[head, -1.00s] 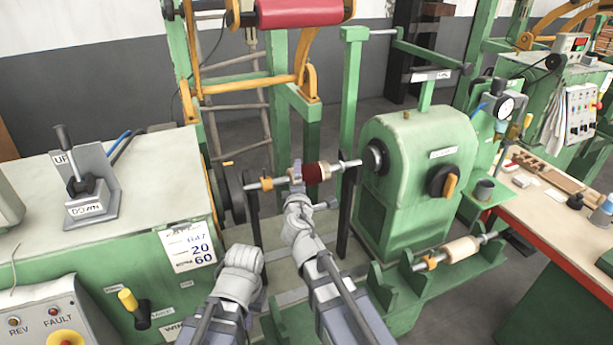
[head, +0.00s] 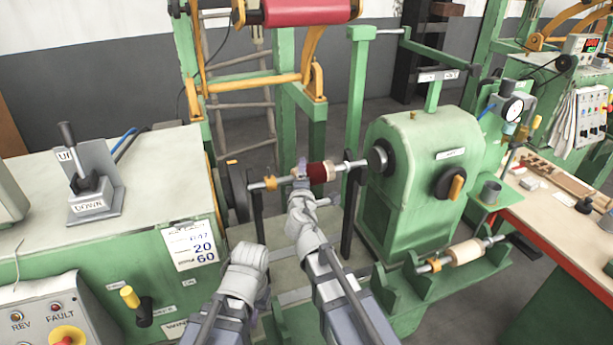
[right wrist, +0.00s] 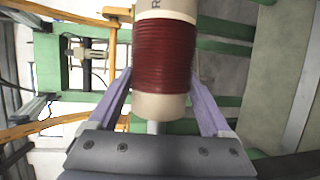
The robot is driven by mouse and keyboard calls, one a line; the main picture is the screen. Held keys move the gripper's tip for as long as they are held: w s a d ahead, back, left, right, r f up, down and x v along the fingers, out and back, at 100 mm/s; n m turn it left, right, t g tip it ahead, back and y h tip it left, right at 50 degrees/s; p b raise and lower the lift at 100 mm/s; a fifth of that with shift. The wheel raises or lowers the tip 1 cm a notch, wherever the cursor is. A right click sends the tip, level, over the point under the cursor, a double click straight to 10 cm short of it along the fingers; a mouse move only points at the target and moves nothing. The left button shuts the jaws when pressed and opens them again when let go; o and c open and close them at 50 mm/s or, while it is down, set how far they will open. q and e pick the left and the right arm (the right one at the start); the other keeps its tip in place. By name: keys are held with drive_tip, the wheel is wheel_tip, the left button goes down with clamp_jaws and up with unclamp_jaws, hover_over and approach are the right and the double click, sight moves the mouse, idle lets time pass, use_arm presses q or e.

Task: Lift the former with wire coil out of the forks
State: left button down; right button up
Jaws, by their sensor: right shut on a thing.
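The former with its dark red wire coil (head: 317,173) sits on a metal shaft with an orange collar (head: 270,183) at its left. The shaft crosses two dark upright forks, the left fork (head: 259,220) and the right fork (head: 348,215); I cannot tell whether it touches them. My right gripper (head: 301,172) is at the former's left part. In the right wrist view its purple fingers flank the pale former (right wrist: 160,106), with the coil between them.
The green headstock (head: 420,160) stands right of the forks. A bare pale former (head: 466,251) on a shaft lies on a lower green stand. A green cabinet (head: 150,170) with a lever is at the left. A red roll (head: 305,11) hangs above at the back.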

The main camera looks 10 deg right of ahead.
clamp_jaws()
drive_tip(key=shift+r, duration=0.15)
